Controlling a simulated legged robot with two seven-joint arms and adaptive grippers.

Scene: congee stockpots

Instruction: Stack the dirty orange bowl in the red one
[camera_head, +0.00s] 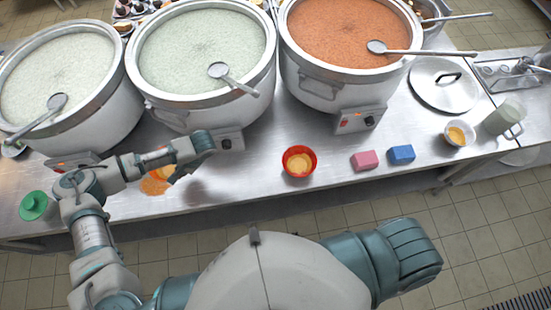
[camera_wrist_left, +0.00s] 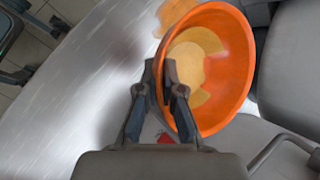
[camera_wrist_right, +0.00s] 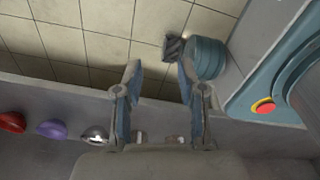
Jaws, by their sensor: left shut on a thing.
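The orange bowl (camera_head: 162,173) is partly hidden behind my left gripper (camera_head: 184,168), at the table's left front. In the left wrist view the orange bowl (camera_wrist_left: 238,70) is tilted, with yellowish food residue inside. My left gripper (camera_wrist_left: 160,72) is shut on its rim. I cannot tell whether the bowl touches the table. The red bowl (camera_head: 299,162) sits upright near the table's front edge, right of my left gripper, with yellowish residue inside. My right gripper (camera_wrist_right: 157,75) is open and empty in the right wrist view, above the floor; it is not seen in the head view.
An orange-brown spill (camera_head: 153,187) lies by the orange bowl. Large stockpots (camera_head: 200,105) stand behind. The table between the bowls is clear.

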